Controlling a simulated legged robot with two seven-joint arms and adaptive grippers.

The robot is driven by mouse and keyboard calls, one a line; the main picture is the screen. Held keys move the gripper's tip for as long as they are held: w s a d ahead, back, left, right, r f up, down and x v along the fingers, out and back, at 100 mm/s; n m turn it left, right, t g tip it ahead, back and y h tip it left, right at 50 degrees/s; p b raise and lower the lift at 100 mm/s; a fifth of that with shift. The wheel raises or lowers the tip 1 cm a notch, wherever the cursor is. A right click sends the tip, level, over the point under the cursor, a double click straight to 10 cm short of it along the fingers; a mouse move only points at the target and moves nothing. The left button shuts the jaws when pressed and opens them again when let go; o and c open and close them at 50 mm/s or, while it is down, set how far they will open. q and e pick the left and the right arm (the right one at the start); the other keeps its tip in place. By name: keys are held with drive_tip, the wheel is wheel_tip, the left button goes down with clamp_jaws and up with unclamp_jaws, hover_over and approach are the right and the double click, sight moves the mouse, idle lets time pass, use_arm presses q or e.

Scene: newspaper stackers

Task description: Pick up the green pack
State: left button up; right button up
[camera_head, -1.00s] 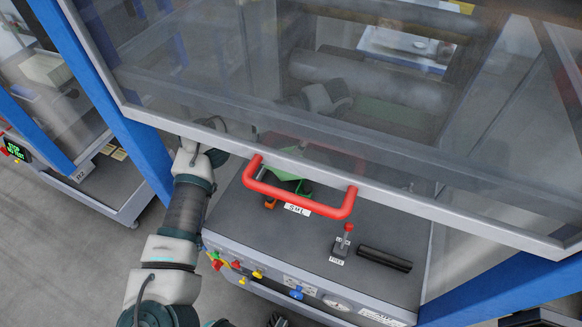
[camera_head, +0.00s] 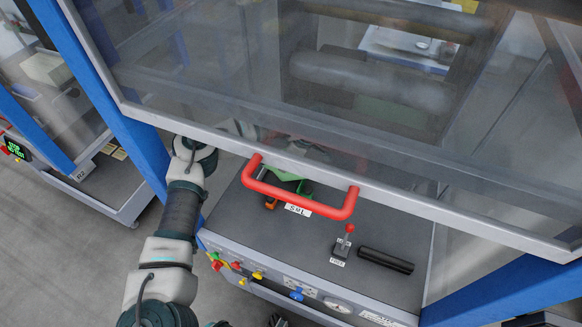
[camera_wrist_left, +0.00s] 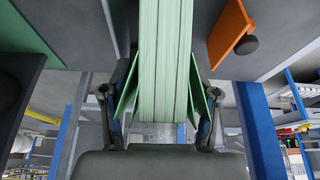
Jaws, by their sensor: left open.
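The green pack (camera_wrist_left: 163,55), a thick bundle of pale green layered sheets, runs down the middle of the left wrist view. My left gripper (camera_wrist_left: 160,108) is open, with one dark finger on each side of the pack and slanted green plates between. I cannot tell whether the fingers touch it. In the head view my left arm reaches behind the tilted glass door, and its gripper cannot be made out there. A green piece (camera_head: 288,179) shows below the door edge; I cannot tell whether it is the pack. My right gripper is not in view.
The framed glass door (camera_head: 360,166) with its red handle (camera_head: 300,200) hangs over the grey console (camera_head: 310,245). A red-topped lever (camera_head: 345,240) and a black bar (camera_head: 386,260) stand at right. An orange plate (camera_wrist_left: 230,30) is near the pack. Blue posts (camera_head: 125,130) flank the machine.

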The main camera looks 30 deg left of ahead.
use_arm(q)
drive_tip(key=shift+a, duration=0.35)
clamp_jaws()
drive_tip(key=shift+d, duration=0.1)
